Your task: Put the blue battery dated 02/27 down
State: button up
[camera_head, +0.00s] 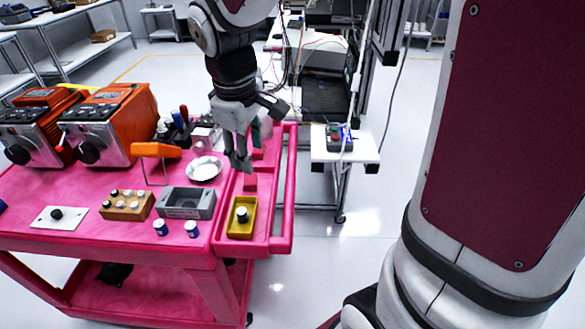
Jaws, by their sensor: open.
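My gripper (238,162) points down over the right section of the pink cart (60,240). It is open, and I see nothing held between its fingers. Below it, a small blue and white cylinder (242,214) stands upright in a yellow tray (241,231). Two more blue cylinders with white tops, one on the left (160,229) and one on the right (191,229), stand near the cart's front edge. The date 02/27 is not readable on any of them.
A grey box (186,204), a wooden block with several knobs (127,206), a white plate with a black knob (58,217), a silver dish (204,168) and an orange-handled tool (155,151) lie nearby. Orange machines (112,115) stand at the back left.

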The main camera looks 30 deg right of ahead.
jog(key=s+r+m+t, duration=0.1)
jog(key=s+r+m, duration=0.1)
jog(key=s, duration=0.3)
jog(key=s+r+m+t+y, duration=0.1)
jog(key=s+r+m, duration=0.1)
jog(key=s, duration=0.4)
jog(key=s+r+m+t, duration=0.1)
jog(key=s+r+m, duration=0.1)
jog(key=s, duration=0.4)
jog(key=shift+s+a+r+m, duration=0.25)
jog(key=shift+a+r+m, duration=0.15)
jog(key=shift+r, duration=0.45)
